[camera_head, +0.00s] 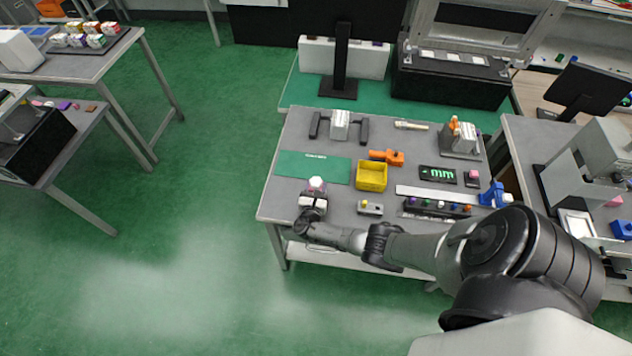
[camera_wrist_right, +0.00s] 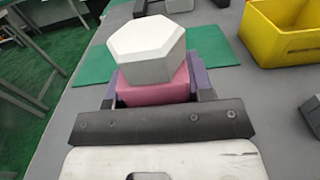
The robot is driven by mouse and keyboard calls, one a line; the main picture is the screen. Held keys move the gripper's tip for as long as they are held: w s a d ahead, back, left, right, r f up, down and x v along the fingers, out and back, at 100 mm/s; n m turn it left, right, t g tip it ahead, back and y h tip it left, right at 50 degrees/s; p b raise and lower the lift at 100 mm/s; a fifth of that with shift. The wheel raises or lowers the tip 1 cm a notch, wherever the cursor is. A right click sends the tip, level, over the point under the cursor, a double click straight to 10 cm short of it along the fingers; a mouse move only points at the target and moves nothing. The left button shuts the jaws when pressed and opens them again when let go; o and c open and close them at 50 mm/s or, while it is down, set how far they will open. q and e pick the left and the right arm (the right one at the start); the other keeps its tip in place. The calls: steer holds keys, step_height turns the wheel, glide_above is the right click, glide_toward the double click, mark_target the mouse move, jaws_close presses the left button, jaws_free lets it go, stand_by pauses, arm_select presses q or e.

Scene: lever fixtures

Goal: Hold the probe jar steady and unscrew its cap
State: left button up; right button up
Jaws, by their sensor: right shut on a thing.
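The probe jar stands near the front left corner of the grey worktable (camera_head: 290,215). In the right wrist view its pink body (camera_wrist_right: 152,89) shows below a white six-sided cap (camera_wrist_right: 150,52). In the head view the jar is small, with its cap (camera_head: 316,183) uppermost. My right gripper (camera_head: 312,202) is low at the jar, with its fingers on both sides of the pink body and shut on it, below the cap. The jar's lower part is hidden behind the gripper. My left gripper is not in view.
A green mat (camera_head: 300,166) lies behind the jar. A yellow bin (camera_head: 371,176) stands to its right, with a small grey button box (camera_head: 369,208) in front of the bin. The worktable's left edge is close to the jar. Green floor lies open to the left.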

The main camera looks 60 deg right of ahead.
steer(key=o, duration=1.1)
steer(key=v, duration=1.2)
steer(key=shift+s, duration=0.1)
